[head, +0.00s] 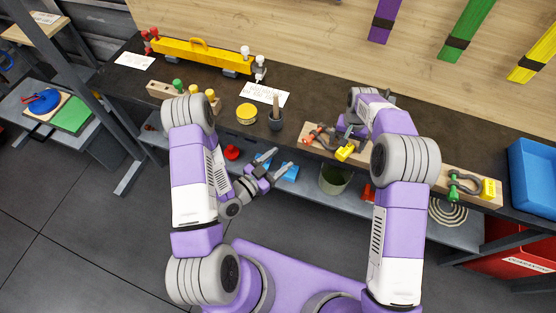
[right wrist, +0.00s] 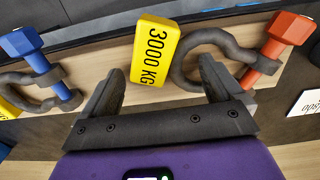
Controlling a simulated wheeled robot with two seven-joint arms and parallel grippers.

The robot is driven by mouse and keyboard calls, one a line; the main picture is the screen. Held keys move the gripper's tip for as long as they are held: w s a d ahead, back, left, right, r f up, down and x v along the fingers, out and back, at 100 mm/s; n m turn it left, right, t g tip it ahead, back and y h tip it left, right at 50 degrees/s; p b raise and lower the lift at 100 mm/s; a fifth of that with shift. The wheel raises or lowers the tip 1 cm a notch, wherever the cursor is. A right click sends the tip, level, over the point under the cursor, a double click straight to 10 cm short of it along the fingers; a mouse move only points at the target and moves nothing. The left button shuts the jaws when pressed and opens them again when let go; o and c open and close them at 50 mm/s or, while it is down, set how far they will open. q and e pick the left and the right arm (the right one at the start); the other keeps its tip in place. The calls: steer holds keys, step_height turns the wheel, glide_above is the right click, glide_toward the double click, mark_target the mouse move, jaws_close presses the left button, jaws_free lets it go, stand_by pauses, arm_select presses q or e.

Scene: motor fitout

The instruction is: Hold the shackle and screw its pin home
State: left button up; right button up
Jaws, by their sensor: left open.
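A dark shackle with an orange pin (right wrist: 262,60) lies on a wooden board at the right of the right wrist view; in the head view its orange pin (head: 309,138) shows left of my right arm. A yellow 3000 KG block (right wrist: 157,50) is beside its bow. My right gripper (right wrist: 162,68) is open and empty, its fingers apart on either side below the block; the right fingertip overlaps the shackle's bow in the picture, and contact cannot be told. A blue-pinned shackle (right wrist: 40,58) lies at the left. My left gripper (head: 271,163) is open and empty before the bench's front edge.
A green-pinned shackle (head: 453,185) sits on a board at the bench's right, near a blue bin (head: 533,175). A yellow spreader beam (head: 200,56), yellow tin (head: 246,114) and dark cup (head: 276,121) stand left. A lower shelf (head: 315,183) runs under the bench.

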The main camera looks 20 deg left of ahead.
steer(key=shift+o, duration=0.2)
step_height(320, 180, up, 12)
stand_by(0.5)
